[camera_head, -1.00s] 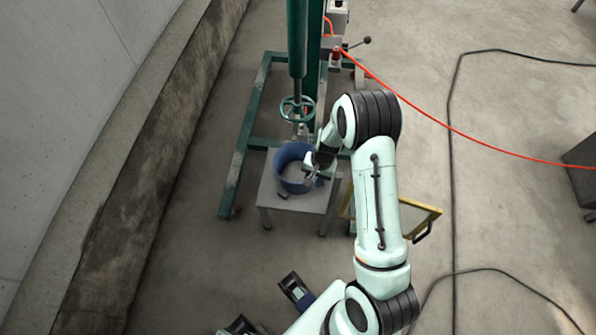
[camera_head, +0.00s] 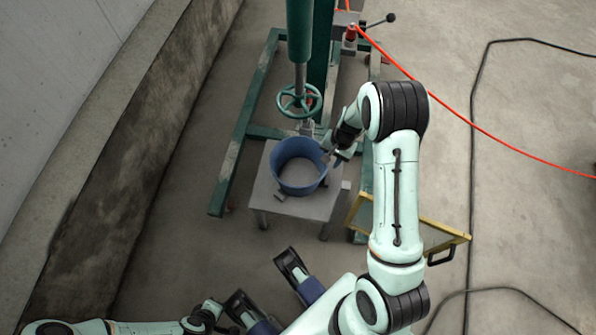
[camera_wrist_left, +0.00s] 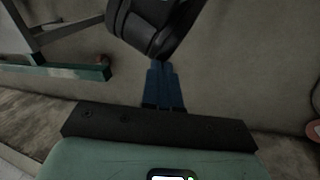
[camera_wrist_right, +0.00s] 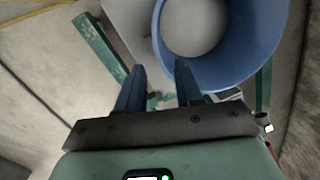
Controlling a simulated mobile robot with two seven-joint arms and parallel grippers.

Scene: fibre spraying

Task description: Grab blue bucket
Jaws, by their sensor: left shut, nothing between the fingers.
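The blue bucket (camera_head: 283,180) stands upright on a small grey table (camera_head: 320,205), open at the top and with grey inside. My right gripper (camera_head: 336,158) is at the right side of its rim, fingers pointing toward it. In the right wrist view the bucket (camera_wrist_right: 262,45) fills the upper right. My right gripper's two blue fingers (camera_wrist_right: 160,66) are apart there, with the right fingertip overlapping the bucket's wall; I cannot tell whether it touches. My left gripper (camera_wrist_left: 162,72) has its blue fingers together with nothing between them, away from the bucket.
A green press frame (camera_head: 243,125) with a handwheel (camera_head: 299,101) stands directly behind the bucket. A yellow-edged frame (camera_head: 440,232) stands right of the table, behind my right arm. A red hose (camera_head: 480,128) and black cable (camera_head: 473,150) cross the floor. A concrete ledge (camera_head: 130,130) runs along the left.

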